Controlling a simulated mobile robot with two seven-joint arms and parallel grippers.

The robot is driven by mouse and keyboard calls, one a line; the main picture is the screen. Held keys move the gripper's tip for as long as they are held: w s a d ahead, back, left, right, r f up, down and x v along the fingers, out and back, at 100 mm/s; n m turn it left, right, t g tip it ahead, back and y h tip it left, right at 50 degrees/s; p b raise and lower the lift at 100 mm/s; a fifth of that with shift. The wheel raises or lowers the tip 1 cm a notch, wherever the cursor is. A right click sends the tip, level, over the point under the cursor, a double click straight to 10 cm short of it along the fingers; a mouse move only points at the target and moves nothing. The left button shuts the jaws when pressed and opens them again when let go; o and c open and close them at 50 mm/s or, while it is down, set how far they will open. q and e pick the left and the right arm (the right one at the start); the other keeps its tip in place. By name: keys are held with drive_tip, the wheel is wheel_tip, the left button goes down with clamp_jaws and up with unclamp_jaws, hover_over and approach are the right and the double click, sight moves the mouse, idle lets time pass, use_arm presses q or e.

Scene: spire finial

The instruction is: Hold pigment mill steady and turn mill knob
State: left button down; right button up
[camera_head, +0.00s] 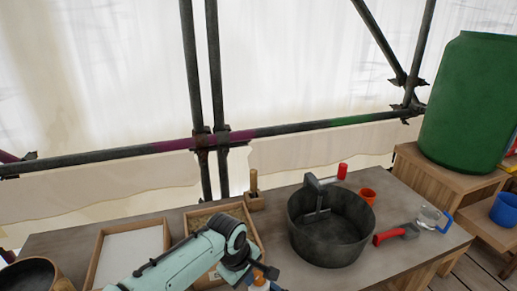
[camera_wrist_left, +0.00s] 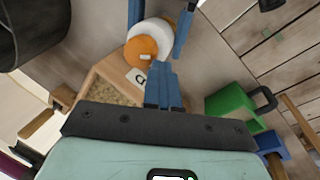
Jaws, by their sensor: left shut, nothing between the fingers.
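A white body with a round orange top (camera_wrist_left: 142,52), which I take as the pigment mill and its knob, shows at the top of the left wrist view. In the head view only its orange part (camera_head: 259,280) shows, low behind my left arm. My left gripper (camera_wrist_left: 158,64) is shut and empty, its tips beside the lower edge of the orange top. I cannot tell whether they touch. Two blue fingers, seemingly my right gripper (camera_wrist_left: 160,28), come in from the top on either side of the white body. Whether they press on it is unclear.
A dark pot (camera_head: 330,235) with a crank and red grip stands right of my left gripper. A framed sand tray (camera_head: 250,222) and a white-bottomed tray (camera_head: 125,255) lie around the arm.

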idle(0.4)
use_arm(q)
wheel_tip(320, 180, up, 6)
drive_tip(key=shift+s+a, duration=0.2)
drive_tip(key=shift+a, duration=0.05)
idle(0.5)
wheel_tip(320, 180, down, 6)
drive_tip(key=s+d, duration=0.1)
drive_tip(key=d, duration=0.1)
drive_tip(key=shift+s, duration=0.3)
idle(0.4)
